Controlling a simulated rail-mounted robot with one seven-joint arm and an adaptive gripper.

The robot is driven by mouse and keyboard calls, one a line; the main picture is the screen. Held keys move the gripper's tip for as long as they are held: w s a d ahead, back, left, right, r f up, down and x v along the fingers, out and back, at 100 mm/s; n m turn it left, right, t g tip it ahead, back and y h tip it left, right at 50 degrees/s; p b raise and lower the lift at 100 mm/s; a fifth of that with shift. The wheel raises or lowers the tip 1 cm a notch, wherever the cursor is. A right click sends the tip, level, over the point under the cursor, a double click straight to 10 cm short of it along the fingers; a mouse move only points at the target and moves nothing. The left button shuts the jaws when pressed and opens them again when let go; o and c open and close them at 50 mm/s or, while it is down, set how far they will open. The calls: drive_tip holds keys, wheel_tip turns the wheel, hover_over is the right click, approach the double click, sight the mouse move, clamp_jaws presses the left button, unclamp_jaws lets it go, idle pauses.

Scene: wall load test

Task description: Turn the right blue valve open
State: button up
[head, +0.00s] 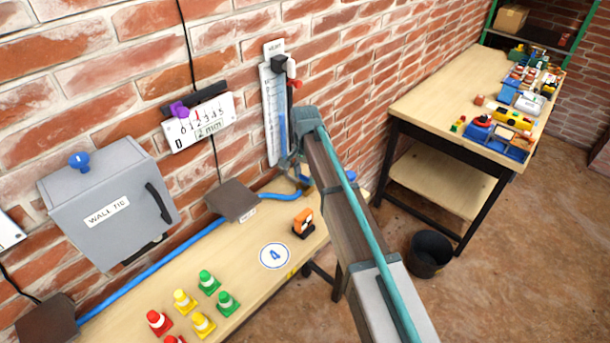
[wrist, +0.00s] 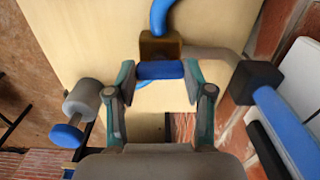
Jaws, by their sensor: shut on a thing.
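In the wrist view a blue valve handle (wrist: 160,70) sits on a brown block (wrist: 160,46) with a blue hose running from its far side. My gripper (wrist: 159,72) has one teal finger at each end of this handle and is shut on it. The handle lies crosswise between the fingertips. In the head view my arm hides most of this valve and my fingers. A blue part (head: 350,175) shows just right of my arm; I cannot tell which valve it belongs to.
A grey cylinder with a blue disc (wrist: 68,135) stands left of my gripper in the wrist view. A grey wall box (head: 110,200), an orange object (head: 303,222) and several small cones (head: 208,282) are left of my arm. A black bucket (head: 429,254) stands on the floor.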

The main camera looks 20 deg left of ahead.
sight(305, 177)
drive_tip(key=n+b, duration=0.1)
drive_tip(key=n, duration=0.3)
drive_tip(key=shift+n, duration=0.3)
drive_tip(key=n, duration=0.4)
drive_tip(key=shift+b, duration=0.3)
drive_tip(key=n, duration=0.5)
drive_tip(key=shift+n+b, duration=0.35)
drive_tip(key=shift+n, duration=1.45)
drive_tip(key=o, duration=1.2)
drive_tip(key=shift+c, duration=0.2)
drive_tip(key=shift+r, duration=0.1)
wheel_tip(305, 177, up, 12)
